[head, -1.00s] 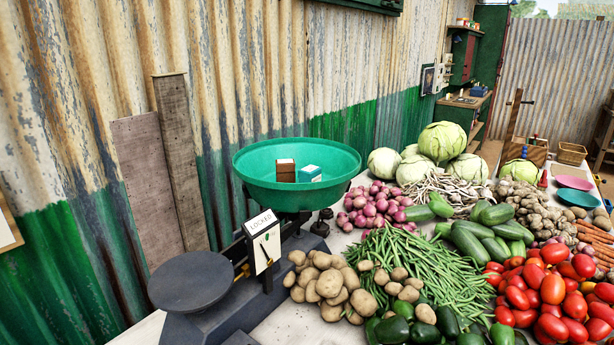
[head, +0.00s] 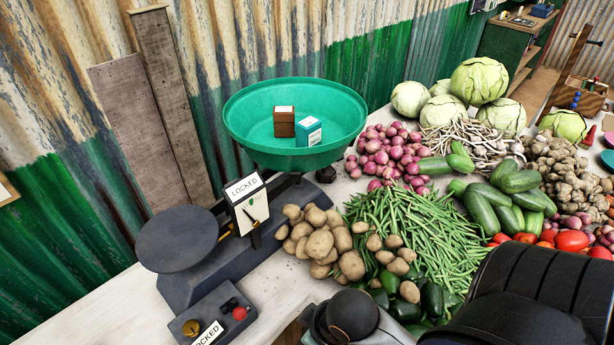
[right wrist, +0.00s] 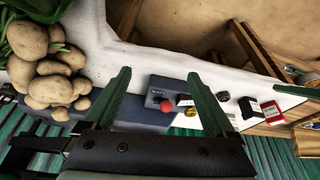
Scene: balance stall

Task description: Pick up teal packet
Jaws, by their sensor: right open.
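The teal packet (head: 309,133) is a small box with a white top, standing in the green pan (head: 240,120) of the scale. A brown packet (head: 284,125) stands close beside it on the left. In the right wrist view my right gripper (right wrist: 158,72) is open, its two green fingers apart with nothing between them. It is over the near part of the table, away from the pan. In the head view my dark right arm enters at the bottom right; its fingers are not clear there. My left gripper is not in view.
The scale has a dark flat plate (head: 177,238) at left and a control box (head: 212,315) with a red knob in front. Potatoes (head: 320,240), green beans (head: 405,230) and onions (head: 385,150) crowd the pan's right. A corrugated wall (head: 60,200) stands behind.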

